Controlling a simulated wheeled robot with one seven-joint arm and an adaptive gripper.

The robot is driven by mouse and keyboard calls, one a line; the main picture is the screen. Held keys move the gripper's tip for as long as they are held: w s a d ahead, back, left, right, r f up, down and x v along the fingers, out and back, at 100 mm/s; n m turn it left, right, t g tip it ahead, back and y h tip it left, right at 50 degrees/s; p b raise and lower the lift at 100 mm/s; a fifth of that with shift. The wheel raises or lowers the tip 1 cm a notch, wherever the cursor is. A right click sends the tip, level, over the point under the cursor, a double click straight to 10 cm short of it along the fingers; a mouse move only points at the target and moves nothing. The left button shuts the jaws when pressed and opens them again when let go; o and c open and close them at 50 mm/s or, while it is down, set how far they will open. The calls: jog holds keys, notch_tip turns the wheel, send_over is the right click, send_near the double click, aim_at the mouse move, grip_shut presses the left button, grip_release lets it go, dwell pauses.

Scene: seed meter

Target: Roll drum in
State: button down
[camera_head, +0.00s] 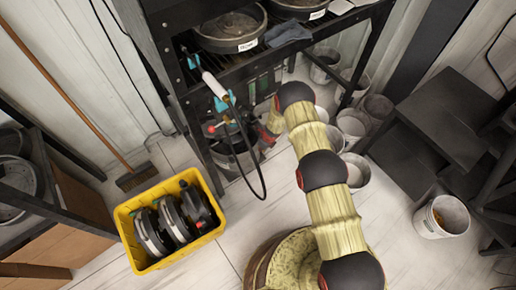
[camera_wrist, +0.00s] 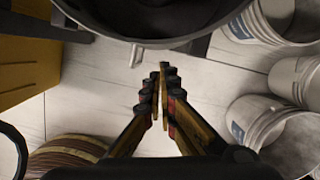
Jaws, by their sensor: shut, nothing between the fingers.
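My gripper (camera_wrist: 164,72) is shut and empty in the wrist view, its fingertips together above the pale floor. In the head view it (camera_head: 268,134) hangs by the front of the black rack, and its fingertips are hard to make out. A large dark round vessel (camera_wrist: 150,32) fills the top of the wrist view, beyond the fingertips; I cannot tell whether they touch it. Two dark round drums with white labels lie on the rack, the nearer drum (camera_head: 230,30) and the farther drum (camera_head: 297,7). I cannot tell which round thing is the task's drum.
A dark bucket (camera_head: 235,160) stands under the rack (camera_head: 170,45), near my gripper. A black cable (camera_head: 250,170) loops in front. A yellow crate (camera_head: 134,258) with dark discs sits left. Several white buckets stand right; one (camera_head: 441,217) stands apart. Floor between is free.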

jog(key=shift+w+a+b, duration=0.35)
jog(key=shift+w+a, duration=0.4)
jog(key=shift+a, duration=0.2)
jog(key=w+a+b, duration=0.1)
jog(key=w, duration=0.1)
jog(key=w+a, duration=0.1)
jog(key=w, duration=0.1)
jog(key=shift+a+b, duration=0.35)
jog(key=shift+a, duration=0.05)
jog(key=shift+d, duration=0.1)
